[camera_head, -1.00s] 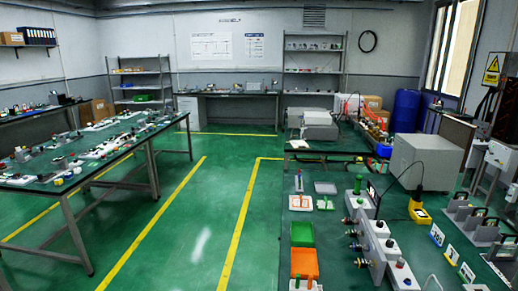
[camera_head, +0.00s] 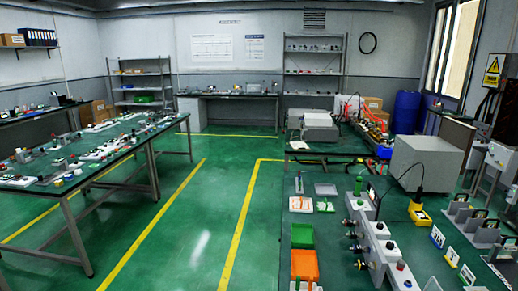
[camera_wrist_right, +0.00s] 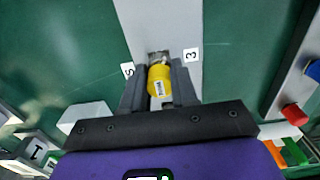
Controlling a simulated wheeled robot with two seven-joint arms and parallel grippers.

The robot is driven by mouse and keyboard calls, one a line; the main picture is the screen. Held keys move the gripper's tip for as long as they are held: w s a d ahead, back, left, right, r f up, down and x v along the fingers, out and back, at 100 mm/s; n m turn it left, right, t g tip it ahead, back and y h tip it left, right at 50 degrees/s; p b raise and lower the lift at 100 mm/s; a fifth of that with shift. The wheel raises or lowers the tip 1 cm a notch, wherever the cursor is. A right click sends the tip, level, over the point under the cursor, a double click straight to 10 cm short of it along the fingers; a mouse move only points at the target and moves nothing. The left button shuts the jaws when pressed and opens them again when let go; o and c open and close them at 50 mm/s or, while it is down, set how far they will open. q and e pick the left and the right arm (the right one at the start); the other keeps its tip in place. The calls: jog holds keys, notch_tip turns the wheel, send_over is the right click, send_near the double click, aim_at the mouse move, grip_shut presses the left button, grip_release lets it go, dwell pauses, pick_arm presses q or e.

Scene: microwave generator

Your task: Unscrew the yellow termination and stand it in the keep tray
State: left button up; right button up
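The yellow termination (camera_wrist_right: 159,80), a short cylinder with a small white label, sits between the two dark fingers of my right gripper (camera_wrist_right: 159,88) in the right wrist view. The fingers lie close along both its sides and appear to touch it. A metal end shows beyond it, over a pale grey strip (camera_wrist_right: 160,20). Whether its thread is still engaged I cannot tell. In the head view, a green tray (camera_head: 302,235) and an orange tray (camera_head: 304,264) lie on the near bench; which is the keep tray I cannot tell. My left gripper is not in view.
A pale fixture (camera_head: 378,245) with several side connectors stands right of the trays. A yellow meter (camera_head: 419,215), a grey box (camera_head: 427,162) and several numbered holders (camera_head: 470,225) are farther right. Small tags (camera_wrist_right: 192,54) flank the termination. Floor left of the bench is clear.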

grip_shut()
jog(key=shift+r, duration=0.2)
jog(key=shift+r+p, duration=2.3)
jog(key=shift+r, duration=0.55)
